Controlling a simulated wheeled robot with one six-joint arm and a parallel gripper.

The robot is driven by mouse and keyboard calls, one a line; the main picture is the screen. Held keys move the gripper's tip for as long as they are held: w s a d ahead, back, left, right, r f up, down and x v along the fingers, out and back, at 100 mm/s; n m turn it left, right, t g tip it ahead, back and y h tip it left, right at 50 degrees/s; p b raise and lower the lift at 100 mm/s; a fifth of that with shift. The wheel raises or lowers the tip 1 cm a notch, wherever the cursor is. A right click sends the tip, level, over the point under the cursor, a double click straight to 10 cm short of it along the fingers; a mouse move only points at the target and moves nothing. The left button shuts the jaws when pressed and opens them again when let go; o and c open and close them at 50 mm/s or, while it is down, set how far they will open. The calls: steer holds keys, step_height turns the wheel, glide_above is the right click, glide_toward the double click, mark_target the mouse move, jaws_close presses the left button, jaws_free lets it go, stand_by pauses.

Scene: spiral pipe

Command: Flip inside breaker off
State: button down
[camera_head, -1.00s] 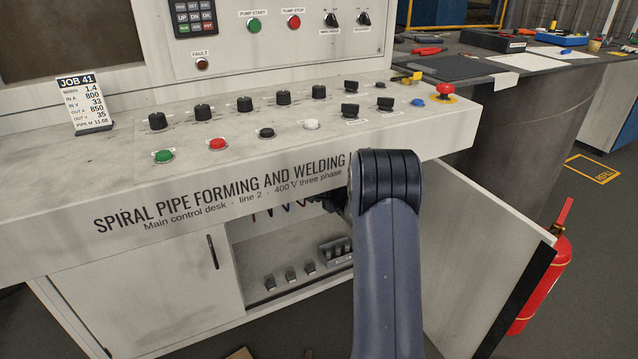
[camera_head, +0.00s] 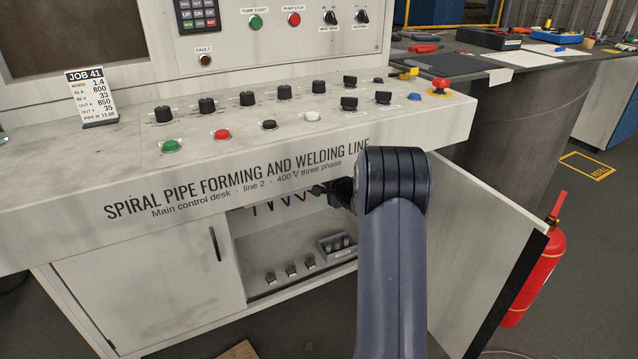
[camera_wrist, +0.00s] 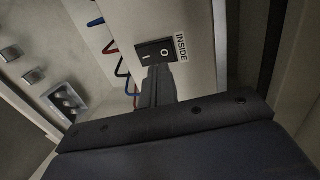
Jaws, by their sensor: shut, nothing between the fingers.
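The inside breaker (camera_wrist: 155,50) is a black rocker switch marked with a line and a circle, beside an INSIDE label (camera_wrist: 181,47) in the wrist view. It sits on a pale panel inside the cabinet. My gripper (camera_wrist: 158,72) is shut and empty, its fingertips just below the rocker in the picture, close to its lower edge. I cannot tell whether they touch it. In the head view my arm hides the breaker; part of my gripper (camera_head: 335,190) shows dark under the desk's edge.
The cabinet door (camera_head: 485,245) stands open on the right, with a fire extinguisher (camera_head: 537,270) beyond it. Red and blue wires (camera_wrist: 112,48) hang left of the breaker panel. Small blocks (camera_head: 291,270) and a tray (camera_head: 337,245) lie on the cabinet floor.

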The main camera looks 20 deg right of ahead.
steer(key=r+p+v, duration=0.1)
steer(key=p+v, duration=0.1)
steer(key=v, duration=0.8)
steer(key=shift+r, duration=0.4)
steer(key=shift+w, duration=0.3)
